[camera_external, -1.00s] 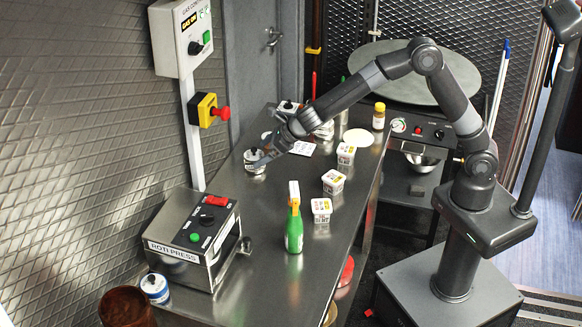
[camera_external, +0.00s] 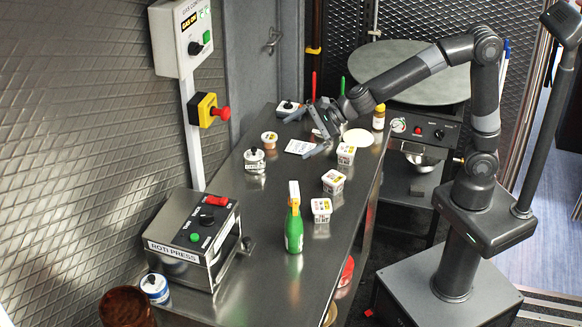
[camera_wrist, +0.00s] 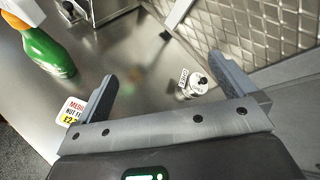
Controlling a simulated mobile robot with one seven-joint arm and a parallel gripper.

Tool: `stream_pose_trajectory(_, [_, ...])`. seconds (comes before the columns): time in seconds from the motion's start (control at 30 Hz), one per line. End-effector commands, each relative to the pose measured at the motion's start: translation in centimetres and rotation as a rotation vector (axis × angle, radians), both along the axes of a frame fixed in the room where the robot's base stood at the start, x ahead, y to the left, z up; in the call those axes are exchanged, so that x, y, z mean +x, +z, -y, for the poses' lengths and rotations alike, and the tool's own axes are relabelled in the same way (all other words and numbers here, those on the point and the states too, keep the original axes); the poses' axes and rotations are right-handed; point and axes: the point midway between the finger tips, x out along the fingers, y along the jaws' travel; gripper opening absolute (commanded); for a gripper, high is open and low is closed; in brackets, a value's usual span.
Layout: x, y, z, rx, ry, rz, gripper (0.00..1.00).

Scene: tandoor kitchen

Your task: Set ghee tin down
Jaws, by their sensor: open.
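The likely ghee tin (camera_external: 254,162), a small pale tin with a black knob on its lid, stands upright on the steel counter (camera_external: 215,300), behind the roti press. In the wrist view the tin (camera_wrist: 194,86) shows a small label, too small to read, and lies beyond my fingers, nearer the right one. My gripper (camera_external: 306,134) is raised over the counter to the right of the tin, clear of it. Its two fingers (camera_wrist: 165,82) are spread in the wrist view with nothing between them.
The roti press (camera_external: 195,240) stands at the near left, with a blue and white tin (camera_external: 155,288) beside it. A green spray bottle (camera_external: 294,232) and several white tubs (camera_external: 334,182) stand along the right side. The counter around the tin is mostly clear.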

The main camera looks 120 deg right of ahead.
Motion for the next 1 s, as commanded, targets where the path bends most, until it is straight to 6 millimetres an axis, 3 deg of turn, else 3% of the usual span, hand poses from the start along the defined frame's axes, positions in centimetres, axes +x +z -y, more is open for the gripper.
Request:
stream_pose_trajectory(0.03, [-0.8, 1.5, -3.1, -0.112, 0.13, -0.006, 1.0])
stream_pose_trajectory(0.2, [-5.2, 4.0, -12.2, -0.499, 0.577, -0.06, 1.0])
stream_pose_trajectory(0.3, [-9.0, 4.3, -16.6, -0.72, 0.827, -0.1, 1.0])
stream_pose_trajectory(0.43, [-15.0, 3.6, -20.6, -0.997, 1.136, -0.165, 1.0])
stream_pose_trajectory(0.57, [-21.5, 2.0, -22.4, -1.261, 1.429, -0.245, 1.0])
stream_pose_trajectory(0.7, [-27.8, 0.1, -22.1, -1.506, 1.7, -0.345, 1.0])
stream_pose_trajectory(0.83, [-31.8, -1.2, -20.9, -1.658, 1.873, -0.428, 1.0])
stream_pose_trajectory(1.0, [-34.0, -2.0, -19.7, -1.744, 1.974, -0.49, 1.0])
